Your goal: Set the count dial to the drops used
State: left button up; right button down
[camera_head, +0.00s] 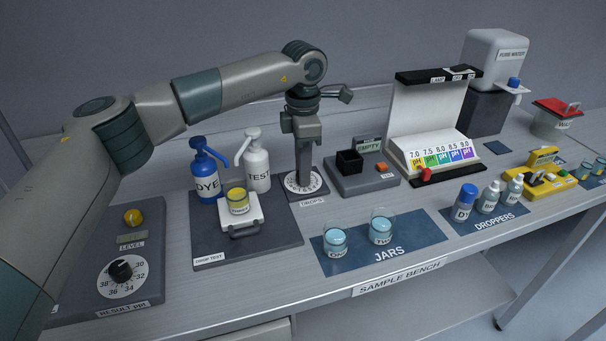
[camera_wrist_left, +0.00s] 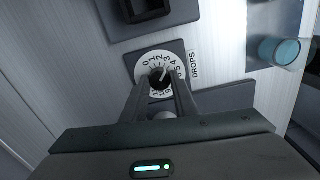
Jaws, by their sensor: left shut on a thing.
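The count dial (camera_head: 291,185) is a white numbered disc on a dark plate, labelled DROPS, in the middle of the bench. It also shows in the left wrist view (camera_wrist_left: 145,69), with a dark knob at its centre and a white pointer mark toward the higher numbers. My left gripper (camera_head: 305,180) comes down from above onto the dial. In the left wrist view its two fingers (camera_wrist_left: 160,88) are shut on the knob, one on each side. The knob is mostly hidden by the fingers in the head view. My right gripper is not in view.
The drop test tray (camera_head: 275,239) with DYE (camera_head: 206,173) and TEST (camera_head: 257,163) pump bottles stands left of the dial. Jars (camera_head: 335,241) stand on a blue mat to the front right. A result dial (camera_head: 122,271) is far left.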

pick_arm(q)
jog(key=shift+m+b, duration=0.4)
jog(key=shift+m, duration=1.3)
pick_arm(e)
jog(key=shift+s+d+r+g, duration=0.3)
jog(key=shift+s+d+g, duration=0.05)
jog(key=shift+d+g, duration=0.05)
pick_arm(q)
jog(key=o, duration=1.1)
jog(key=shift+c, duration=0.2)
jog(key=shift+r, duration=0.1)
